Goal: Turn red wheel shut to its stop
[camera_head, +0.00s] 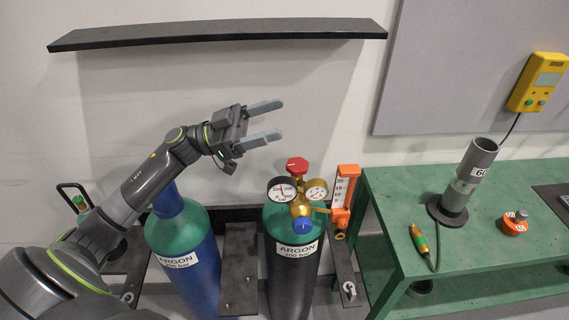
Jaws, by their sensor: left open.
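The red wheel (297,164) sits on top of the brass valve of the right argon cylinder (292,246), which is dark with a green shoulder. Two round gauges (284,191) and a blue knob (303,226) sit just below the wheel. My left gripper (264,122) is open and empty, above and to the left of the red wheel and apart from it. Its two grey fingers point right. How far the wheel is turned cannot be told. My right gripper is not in view.
A blue cylinder with a green shoulder (188,238) stands left, partly behind my arm. An orange flowmeter (344,196) is close right of the gauges. A black shelf (220,33) hangs above. A green table (390,205) at right carries a grey tube (468,180).

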